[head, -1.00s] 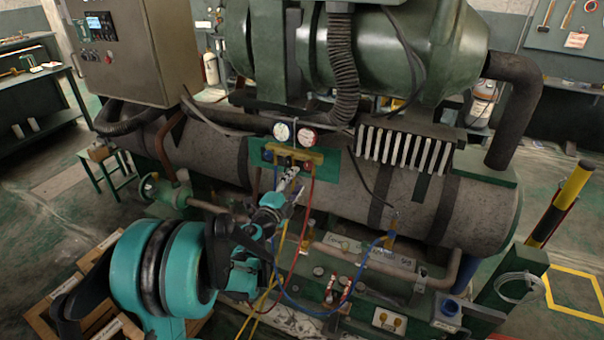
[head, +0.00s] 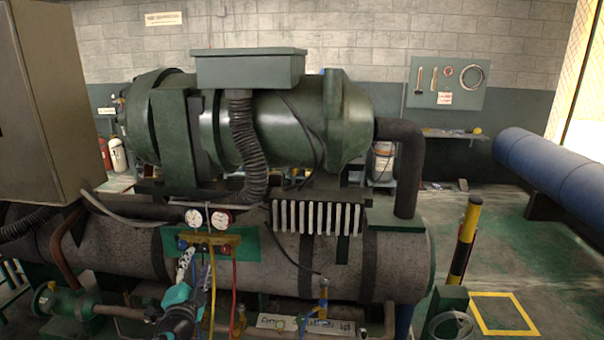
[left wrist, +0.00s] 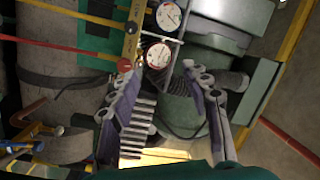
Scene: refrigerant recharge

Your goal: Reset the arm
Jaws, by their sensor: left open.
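My left gripper (head: 194,258) is in the lower left of the head view, its arm rising from the bottom edge. Its fingers point up beside the brass gauge manifold (head: 222,242) on a green panel. In the left wrist view the fingers (left wrist: 158,72) are spread apart with nothing held between them. The manifold's two round gauges, a white-faced one (head: 193,218) and a red-rimmed one (head: 220,219), lie beyond the fingertips. Whether the fingers touch the manifold or its knobs I cannot tell. My right gripper is in neither view.
Yellow (head: 212,290) and red (head: 234,285) hoses hang from the manifold close by the gripper. The large compressor tank (head: 340,265) stands behind it. A grey control cabinet (head: 50,110) is at the left.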

